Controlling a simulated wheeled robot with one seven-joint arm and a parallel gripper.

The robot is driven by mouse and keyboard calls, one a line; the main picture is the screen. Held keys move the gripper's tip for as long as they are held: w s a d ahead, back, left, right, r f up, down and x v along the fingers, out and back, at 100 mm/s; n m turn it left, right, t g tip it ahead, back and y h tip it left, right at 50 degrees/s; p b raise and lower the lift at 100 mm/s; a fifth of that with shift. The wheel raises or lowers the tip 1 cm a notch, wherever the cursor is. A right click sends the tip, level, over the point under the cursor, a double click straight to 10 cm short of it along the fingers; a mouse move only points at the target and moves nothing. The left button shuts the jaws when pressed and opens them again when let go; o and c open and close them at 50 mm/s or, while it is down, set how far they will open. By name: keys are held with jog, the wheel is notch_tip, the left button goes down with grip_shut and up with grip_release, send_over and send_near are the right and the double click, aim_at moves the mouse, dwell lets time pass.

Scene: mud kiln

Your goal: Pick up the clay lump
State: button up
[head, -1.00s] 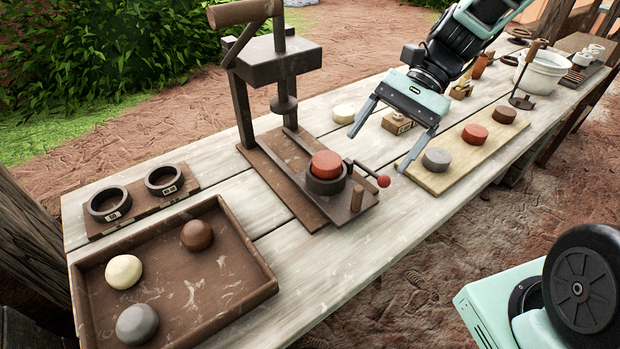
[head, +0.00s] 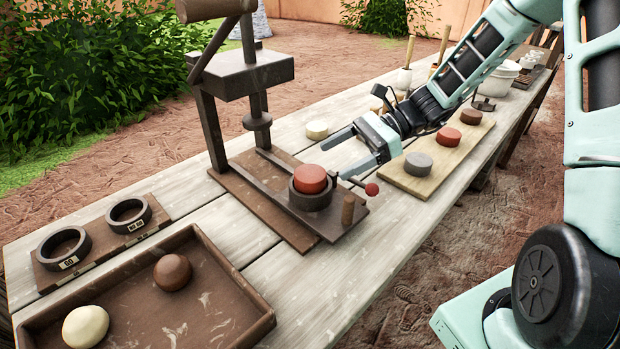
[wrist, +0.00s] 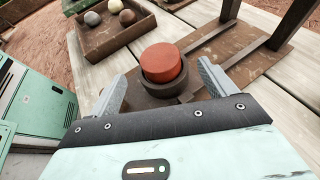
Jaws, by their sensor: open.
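A red-orange clay lump (head: 310,179) sits in a dark ring mould (head: 310,198) on the base of the press (head: 240,75). In the wrist view the red lump (wrist: 163,62) shows ahead, between the lines of the two fingers. My gripper (head: 336,162) is open and empty, low and just right of the lump, apart from it as far as I can tell. Other round lumps lie in the brown tray (head: 255,325): a cream lump (head: 86,326) and a brown lump (head: 173,272). A grey lump (wrist: 92,18) shows there in the wrist view.
A board (head: 400,182) with grey, red and brown discs lies to the right. Two empty rings (head: 62,246) stand at left.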

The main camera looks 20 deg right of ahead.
aim_at(313, 172)
jog(key=x, duration=0.7)
jog(key=shift+s+a+f, duration=0.1)
jog(key=shift+a+f, duration=0.05)
jog(key=shift+f, duration=0.05)
jog(key=c, duration=1.3)
